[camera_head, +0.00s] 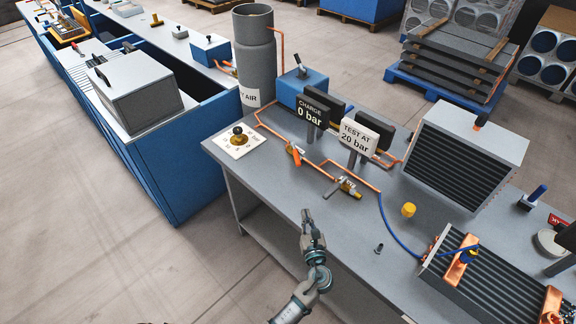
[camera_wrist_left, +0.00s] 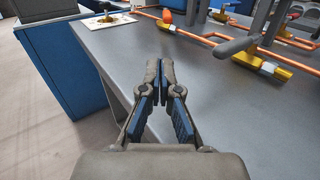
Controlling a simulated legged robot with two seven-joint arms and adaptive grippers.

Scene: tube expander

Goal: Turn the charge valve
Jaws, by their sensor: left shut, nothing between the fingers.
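The charge sign (camera_head: 311,112) reads "CHARGE 0 bar" and stands on the grey bench. Below it, a valve with an orange handle (camera_head: 295,156) sits on the copper pipe; in the left wrist view the orange handle (camera_wrist_left: 167,16) is at the top. A second brass valve with a grey lever (camera_head: 333,190) lies further right, below the "TEST AT 20 bar" sign (camera_head: 359,136); its lever also shows in the left wrist view (camera_wrist_left: 232,46). My left gripper (camera_head: 308,214) is shut and empty at the bench's front edge, apart from both valves. Its fingertips (camera_wrist_left: 160,66) show centrally. My right gripper is out of view.
A yellow cap (camera_head: 408,209), a blue hose (camera_head: 391,225) and finned coils (camera_head: 492,285) are to the right. The front bench surface is mostly clear.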

